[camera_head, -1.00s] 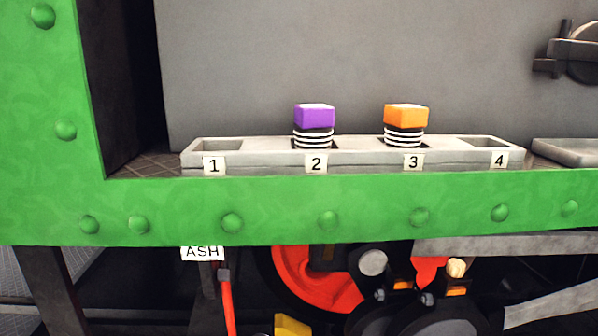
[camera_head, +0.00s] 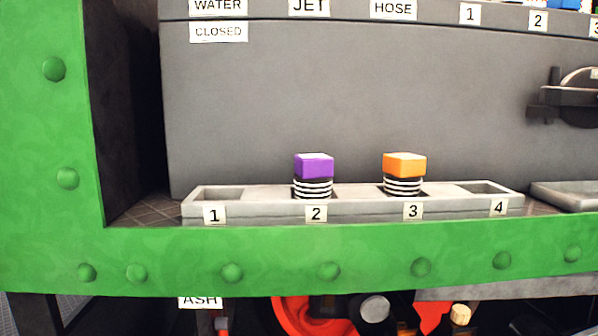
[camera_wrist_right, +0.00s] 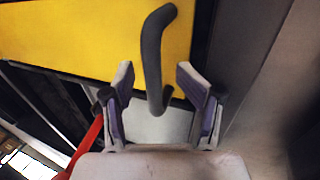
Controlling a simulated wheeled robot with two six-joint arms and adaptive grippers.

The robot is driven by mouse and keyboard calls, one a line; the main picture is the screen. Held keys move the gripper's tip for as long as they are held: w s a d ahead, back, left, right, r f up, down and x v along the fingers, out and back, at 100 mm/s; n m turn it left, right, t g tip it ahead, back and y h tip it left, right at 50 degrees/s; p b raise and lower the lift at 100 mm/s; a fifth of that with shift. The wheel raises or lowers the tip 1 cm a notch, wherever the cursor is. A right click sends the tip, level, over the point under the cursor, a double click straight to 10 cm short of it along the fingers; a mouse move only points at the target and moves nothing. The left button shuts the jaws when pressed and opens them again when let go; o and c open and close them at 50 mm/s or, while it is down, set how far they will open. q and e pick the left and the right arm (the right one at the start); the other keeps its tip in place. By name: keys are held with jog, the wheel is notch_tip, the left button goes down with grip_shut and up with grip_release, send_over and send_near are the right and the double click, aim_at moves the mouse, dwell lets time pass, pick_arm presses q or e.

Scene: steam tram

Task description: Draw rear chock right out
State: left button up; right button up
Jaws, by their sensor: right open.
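In the right wrist view a large yellow block (camera_wrist_right: 80,35), which looks like the chock, fills the upper left. A dark grey bent bar handle (camera_wrist_right: 151,60) stands out in front of it. My right gripper (camera_wrist_right: 155,80) is open, with one finger on each side of the handle in the picture. No finger clearly touches the handle, and I cannot tell its exact depth between them. The chock and right gripper are out of the head view. My left gripper shows in neither view.
A green riveted beam (camera_head: 300,250) crosses the head view above a red wheel (camera_head: 300,312). A grey tray (camera_head: 260,207) above it holds a purple-topped piece (camera_head: 314,166) and an orange-topped piece (camera_head: 404,165). A red rod (camera_wrist_right: 85,145) shows left of the right gripper.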

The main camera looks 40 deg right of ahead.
jog(key=p+v, duration=0.7)
jog(key=v, duration=0.1)
jog(key=shift+w+d+r, duration=0.2)
jog(key=shift+w+r, duration=0.05)
jog(key=shift+w, duration=0.05)
